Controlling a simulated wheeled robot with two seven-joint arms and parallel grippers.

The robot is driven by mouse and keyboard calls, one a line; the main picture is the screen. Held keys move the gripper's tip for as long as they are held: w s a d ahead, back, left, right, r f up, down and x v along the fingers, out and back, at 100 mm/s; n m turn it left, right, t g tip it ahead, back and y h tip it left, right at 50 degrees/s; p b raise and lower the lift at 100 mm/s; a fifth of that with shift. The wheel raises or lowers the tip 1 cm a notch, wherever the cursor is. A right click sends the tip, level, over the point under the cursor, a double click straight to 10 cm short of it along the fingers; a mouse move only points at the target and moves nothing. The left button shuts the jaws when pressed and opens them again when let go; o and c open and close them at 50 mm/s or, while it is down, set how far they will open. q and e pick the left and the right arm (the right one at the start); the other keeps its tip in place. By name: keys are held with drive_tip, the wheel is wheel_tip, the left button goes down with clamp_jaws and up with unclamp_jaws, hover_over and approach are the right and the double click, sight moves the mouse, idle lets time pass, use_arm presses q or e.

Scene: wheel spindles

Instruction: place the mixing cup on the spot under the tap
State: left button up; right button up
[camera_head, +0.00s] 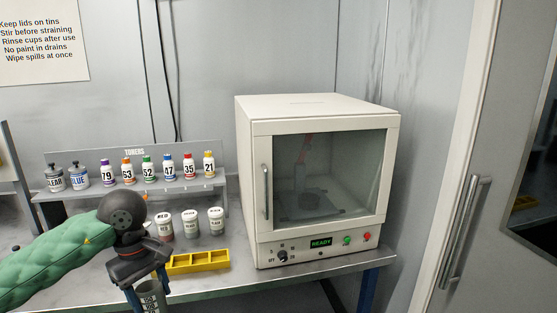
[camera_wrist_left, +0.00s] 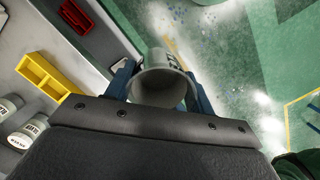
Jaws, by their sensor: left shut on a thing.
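My left gripper (camera_head: 148,281) is shut on a grey mixing cup (camera_head: 151,301) with dark markings, in front of the bench's front edge. The left wrist view shows the cup (camera_wrist_left: 162,82) between the blue fingers of the gripper (camera_wrist_left: 163,88), its open mouth toward the camera. The floor shows beyond the cup there. No tap and no spot under one can be made out in either view. My right gripper is not in view.
A yellow divided tray (camera_head: 198,262) lies on the bench (camera_head: 225,288), with several lidded tins (camera_head: 190,222) behind it. Numbered toner bottles (camera_head: 168,168) stand on a raised shelf. A white cabinet (camera_head: 318,180) with a closed glass door stands on the right, its panel reading READY.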

use_arm(q)
drive_tip(key=w+f+m+y, duration=0.1)
drive_tip(key=w+f+m, duration=0.5)
drive_tip(key=f+m, duration=0.35)
drive_tip(key=d+f+m, duration=0.1)
drive_tip(key=d+f, duration=0.5)
drive_tip(key=f, duration=0.4)
drive_tip(key=shift+d+f+g, duration=0.15)
drive_tip(key=shift+f+g, duration=0.25)
drive_tip(key=shift+m, duration=0.25)
